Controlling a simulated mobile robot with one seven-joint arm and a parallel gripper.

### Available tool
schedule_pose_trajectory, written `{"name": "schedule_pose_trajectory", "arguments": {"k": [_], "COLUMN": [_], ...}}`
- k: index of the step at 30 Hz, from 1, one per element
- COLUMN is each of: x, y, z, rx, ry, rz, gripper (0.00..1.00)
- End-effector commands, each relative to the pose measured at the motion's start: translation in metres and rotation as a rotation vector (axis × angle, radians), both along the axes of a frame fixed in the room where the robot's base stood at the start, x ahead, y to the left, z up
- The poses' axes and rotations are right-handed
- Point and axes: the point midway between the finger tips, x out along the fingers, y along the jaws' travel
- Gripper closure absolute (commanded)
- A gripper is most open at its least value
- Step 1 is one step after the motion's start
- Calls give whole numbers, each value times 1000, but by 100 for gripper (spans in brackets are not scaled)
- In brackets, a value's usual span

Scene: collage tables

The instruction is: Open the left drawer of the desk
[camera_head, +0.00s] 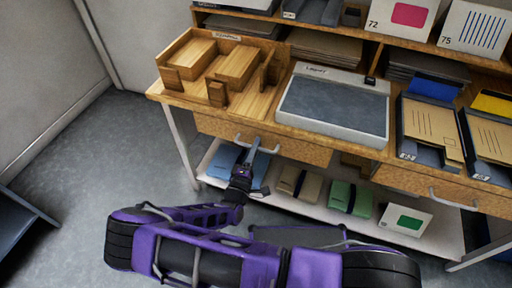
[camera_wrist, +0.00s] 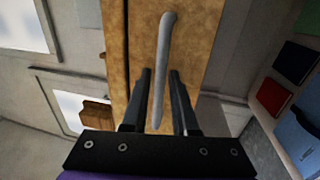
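The left drawer (camera_head: 298,151) has a light wooden front under the desk top (camera_head: 250,105). In the wrist view its front (camera_wrist: 205,45) runs upright. The drawer looks shut in the head view. Its pale curved handle (camera_head: 270,151) is partly hidden by my gripper (camera_head: 251,152). In the wrist view the handle (camera_wrist: 163,65) passes between the two dark fingers of my gripper (camera_wrist: 159,75). A gap shows on both sides of the handle, so the fingers are open around it. Whether a finger touches it is not clear.
A wooden organizer (camera_head: 230,75) and a grey-topped tray (camera_head: 335,105) stand on the desk. A right drawer handle (camera_head: 455,201) is farther right. The lower shelf (camera_head: 315,207) holds several folded bundles. Open floor (camera_head: 75,160) lies to the left.

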Motion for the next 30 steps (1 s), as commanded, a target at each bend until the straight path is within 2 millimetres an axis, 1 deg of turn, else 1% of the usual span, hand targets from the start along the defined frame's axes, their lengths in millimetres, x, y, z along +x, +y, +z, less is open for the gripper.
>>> {"name": "schedule_pose_trajectory", "arguments": {"k": [1,4,30], "x": [0,0,0], "y": [0,0,1], "z": [0,0,0], "rx": [0,0,0], "ry": [0,0,0], "rz": [0,0,1], "gripper": [82,100,100]}}
